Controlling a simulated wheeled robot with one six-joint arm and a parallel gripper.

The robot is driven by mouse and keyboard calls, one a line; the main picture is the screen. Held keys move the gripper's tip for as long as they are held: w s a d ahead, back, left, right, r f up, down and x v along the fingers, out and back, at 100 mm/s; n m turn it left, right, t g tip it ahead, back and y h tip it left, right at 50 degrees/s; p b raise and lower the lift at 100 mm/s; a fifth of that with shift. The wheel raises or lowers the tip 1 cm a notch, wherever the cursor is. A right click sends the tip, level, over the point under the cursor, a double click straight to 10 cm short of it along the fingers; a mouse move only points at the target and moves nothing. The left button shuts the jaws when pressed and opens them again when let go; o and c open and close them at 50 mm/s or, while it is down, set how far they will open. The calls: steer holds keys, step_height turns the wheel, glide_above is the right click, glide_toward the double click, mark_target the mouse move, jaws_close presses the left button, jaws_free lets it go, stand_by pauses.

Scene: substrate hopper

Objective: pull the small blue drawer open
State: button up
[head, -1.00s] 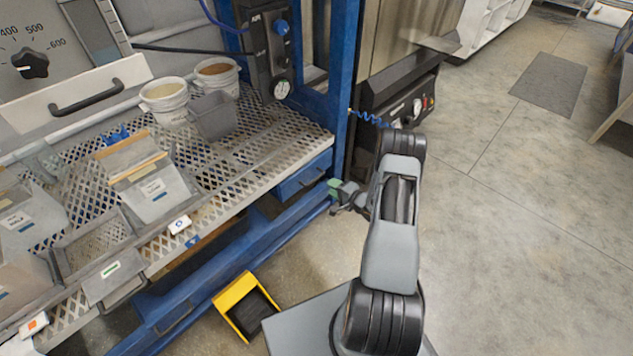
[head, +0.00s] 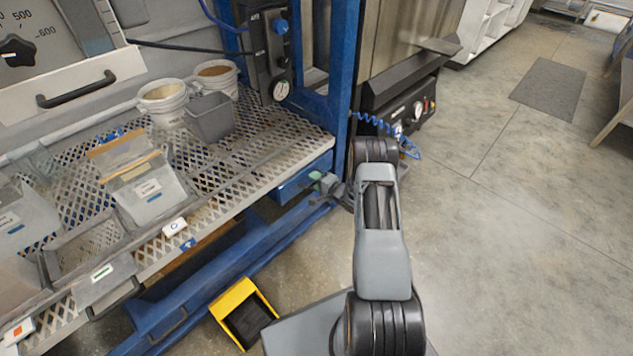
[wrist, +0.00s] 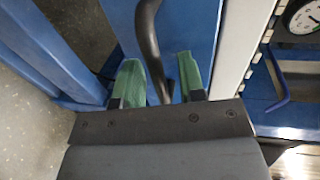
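The small blue drawer (head: 292,184) sits under the right end of the perforated metal shelf in the head view and looks shut. Its blue front (wrist: 190,30) fills the upper middle of the wrist view. A dark curved handle (wrist: 149,35) stands out from it. My gripper (wrist: 160,68) has its two green fingers apart, one on each side of the handle, with visible gaps, so it is open around the bar. In the head view my gripper (head: 320,181) is at the drawer's front, and the arm hides part of that area.
The perforated shelf (head: 262,155) above carries bins and two white buckets (head: 163,101). A blue frame post (head: 343,75) stands just right of the drawer. A yellow-edged pedal (head: 233,297) lies on the floor at the front. Open concrete floor (head: 510,220) lies to the right.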

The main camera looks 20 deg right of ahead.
jaws_close()
stand_by(0.4)
